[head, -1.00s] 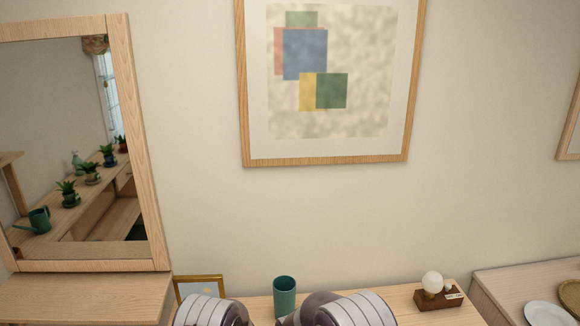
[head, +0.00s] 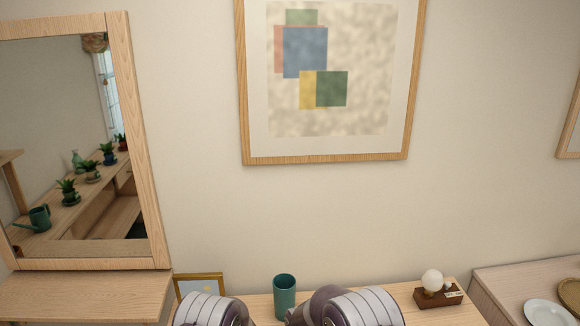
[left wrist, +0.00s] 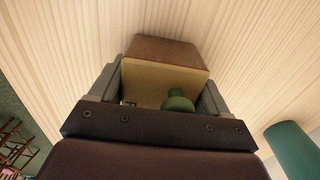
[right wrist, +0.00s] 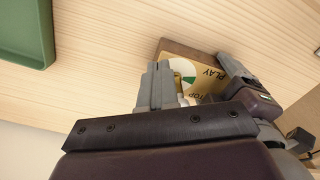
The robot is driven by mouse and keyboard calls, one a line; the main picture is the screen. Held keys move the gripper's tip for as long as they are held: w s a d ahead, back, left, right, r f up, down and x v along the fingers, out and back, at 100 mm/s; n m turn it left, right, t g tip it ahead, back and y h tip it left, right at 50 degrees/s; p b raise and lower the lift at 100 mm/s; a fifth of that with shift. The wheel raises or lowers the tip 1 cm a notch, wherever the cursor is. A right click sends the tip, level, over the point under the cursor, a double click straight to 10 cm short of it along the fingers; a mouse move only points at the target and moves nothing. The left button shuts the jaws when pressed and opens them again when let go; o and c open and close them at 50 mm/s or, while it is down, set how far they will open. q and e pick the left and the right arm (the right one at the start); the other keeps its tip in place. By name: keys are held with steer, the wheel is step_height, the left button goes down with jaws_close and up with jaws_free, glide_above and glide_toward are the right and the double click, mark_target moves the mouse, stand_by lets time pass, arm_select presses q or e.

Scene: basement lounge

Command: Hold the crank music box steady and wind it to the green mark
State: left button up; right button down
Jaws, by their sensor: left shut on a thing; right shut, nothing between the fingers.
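The music box is a brown wooden block with a cream face, seen in the left wrist view (left wrist: 166,52). My left gripper (left wrist: 163,90) is shut on it, one grey finger at each side. A rounded green piece (left wrist: 178,101) shows in front of the cream face; I cannot tell whether it is the crank knob. In the right wrist view the box face (right wrist: 203,87) carries "PLAY", a partly hidden second word and a pale dial with a green part (right wrist: 188,76). My right gripper (right wrist: 160,72) is shut and empty, its fingertips close over the dial. Contact cannot be told. The crank is not clear.
A green cup (head: 285,296) stands behind my arms, with a gold-framed picture (head: 200,285) to its left. A wooden block with a white globe (head: 432,284) stands at the right. A green tray (right wrist: 24,35) lies near the right gripper. Bare wood shows between tray and box.

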steer(key=shift+d, duration=0.1)
step_height(320, 180, up, 6)
steer(key=shift+s+d, duration=0.2)
steer(key=shift+d, duration=0.05)
stand_by(0.5)
steer(key=s+a+f, duration=0.2)
steer(key=a+f, duration=0.1)
steer(key=f, duration=0.3)
steer(key=shift+s+a, duration=0.15)
steer(key=shift+s, duration=0.2)
steer(key=shift+w+a, duration=0.1)
steer(key=shift+w, duration=0.5)
stand_by(0.9)
steer(key=shift+w+d, duration=0.15)
steer(key=shift+d, duration=0.4)
